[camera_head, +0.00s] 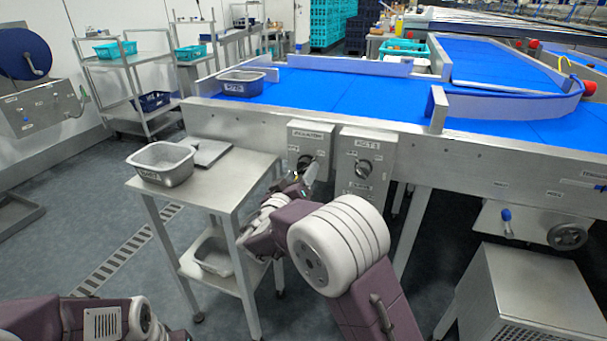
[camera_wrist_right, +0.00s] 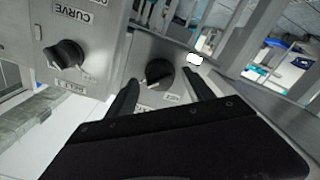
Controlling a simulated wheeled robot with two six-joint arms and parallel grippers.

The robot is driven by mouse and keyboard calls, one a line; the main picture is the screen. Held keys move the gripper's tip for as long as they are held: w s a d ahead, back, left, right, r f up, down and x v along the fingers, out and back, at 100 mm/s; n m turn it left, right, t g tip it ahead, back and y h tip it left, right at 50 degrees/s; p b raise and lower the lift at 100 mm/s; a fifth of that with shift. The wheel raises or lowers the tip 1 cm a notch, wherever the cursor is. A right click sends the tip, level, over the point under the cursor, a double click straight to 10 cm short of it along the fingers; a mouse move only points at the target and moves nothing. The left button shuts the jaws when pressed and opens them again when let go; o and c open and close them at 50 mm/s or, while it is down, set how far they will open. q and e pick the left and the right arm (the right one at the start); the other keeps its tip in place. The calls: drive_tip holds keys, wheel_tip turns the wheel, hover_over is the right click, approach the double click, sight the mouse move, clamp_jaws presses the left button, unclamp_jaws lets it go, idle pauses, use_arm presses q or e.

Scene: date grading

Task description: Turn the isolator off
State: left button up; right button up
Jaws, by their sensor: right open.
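Two grey switch boxes hang on the front of the conveyor. The left box (camera_head: 309,132) has a label too small to read surely, and its dark rotary knob (camera_head: 305,161) is partly hidden by my right gripper (camera_head: 309,175). In the right wrist view this knob (camera_wrist_right: 158,74) shows with a pale mark at its lower left end. My right gripper (camera_wrist_right: 158,88) is open, with one finger on each side of the knob in the picture; I cannot tell whether they touch it. My left gripper is out of view.
The right box (camera_head: 367,145) has another knob (camera_head: 363,169), close beside; it also shows in the right wrist view (camera_wrist_right: 67,54) near a "CURVE" label. A steel table (camera_head: 222,185) with a grey tub (camera_head: 162,163) stands left. The blue conveyor belt (camera_head: 330,88) lies behind.

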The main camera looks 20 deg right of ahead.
drive_tip(key=shift+x, duration=1.25)
clamp_jaws()
